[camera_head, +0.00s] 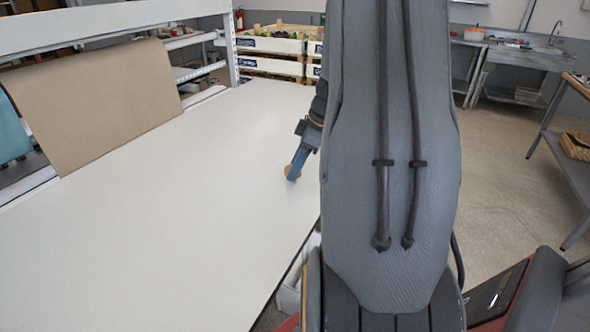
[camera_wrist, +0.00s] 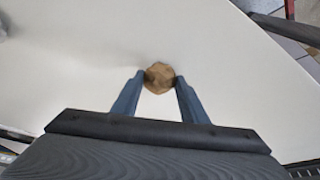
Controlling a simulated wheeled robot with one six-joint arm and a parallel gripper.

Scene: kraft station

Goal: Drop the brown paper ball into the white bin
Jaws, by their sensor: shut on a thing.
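The brown paper ball (camera_wrist: 159,77) is between the two blue fingertips of my gripper (camera_wrist: 160,82) in the wrist view, and the fingers are shut on it. The gap between the ball and the table is hard to judge. My own arm covers the middle right of the head view. A white thing (camera_head: 290,292) shows low beside the table's front edge, partly hidden; I cannot tell if it is the white bin.
The white table (camera_head: 170,220) is bare over most of its top. A brown paper sheet (camera_head: 95,100) hangs over a rail at its far left. Crates of produce (camera_head: 270,45) stand beyond its far end. A grey side table (camera_head: 575,160) stands at the right across open floor.

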